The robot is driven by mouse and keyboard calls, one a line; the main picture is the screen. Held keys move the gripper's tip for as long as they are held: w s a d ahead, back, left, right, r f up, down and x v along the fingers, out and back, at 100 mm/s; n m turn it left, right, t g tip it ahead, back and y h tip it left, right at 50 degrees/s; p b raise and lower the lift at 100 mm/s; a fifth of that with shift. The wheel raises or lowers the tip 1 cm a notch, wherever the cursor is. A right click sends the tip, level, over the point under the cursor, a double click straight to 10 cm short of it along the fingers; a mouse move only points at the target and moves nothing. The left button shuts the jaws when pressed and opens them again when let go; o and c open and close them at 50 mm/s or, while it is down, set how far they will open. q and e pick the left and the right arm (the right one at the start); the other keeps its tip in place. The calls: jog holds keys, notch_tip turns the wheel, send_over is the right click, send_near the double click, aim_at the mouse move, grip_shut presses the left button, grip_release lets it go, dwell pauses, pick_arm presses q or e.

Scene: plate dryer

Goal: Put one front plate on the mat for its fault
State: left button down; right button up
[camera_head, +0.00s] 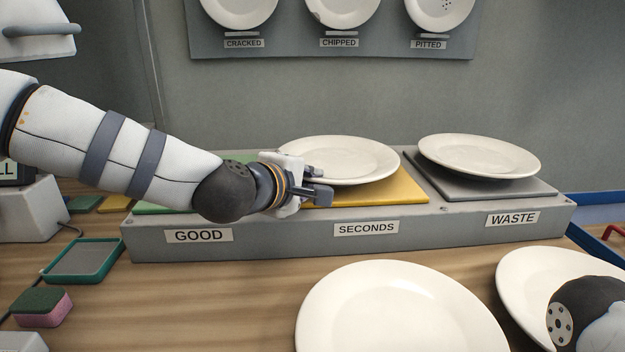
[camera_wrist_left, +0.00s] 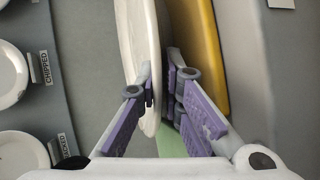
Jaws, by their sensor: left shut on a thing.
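My left gripper (camera_head: 316,188) is shut on the near-left rim of a white plate (camera_head: 345,158). The plate is over the yellow mat (camera_head: 408,193) labelled SECONDS. In the left wrist view the plate (camera_wrist_left: 141,45) is edge-on between the fingers (camera_wrist_left: 158,92), with a gap showing beside the yellow mat (camera_wrist_left: 200,45). Any contact farther along is hidden. Another plate (camera_head: 480,155) lies on the grey mat (camera_head: 538,189) labelled WASTE. Two plates are at the front, one in the middle (camera_head: 400,310) and one at right (camera_head: 530,282). My right gripper is not visible.
The green mat (camera_head: 165,207) labelled GOOD is partly behind my left arm. A wall board (camera_head: 290,45) shows CRACKED, CHIPPED and PITTED sample plates. A green-rimmed tray (camera_head: 84,260) and a sponge (camera_head: 42,307) lie at left. Part of my right arm covers the right front plate.

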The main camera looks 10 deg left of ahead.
pick_arm(q)
jog(key=shift+r, duration=0.15)
jog(key=c, duration=2)
grip_release()
jog(key=shift+s+r, duration=0.15)
jog(key=shift+s, duration=0.05)
jog(key=p+v, duration=0.2)
jog(key=v, duration=0.9)
jog(key=shift+s+a, duration=0.2)
jog(key=shift+s, duration=0.1)
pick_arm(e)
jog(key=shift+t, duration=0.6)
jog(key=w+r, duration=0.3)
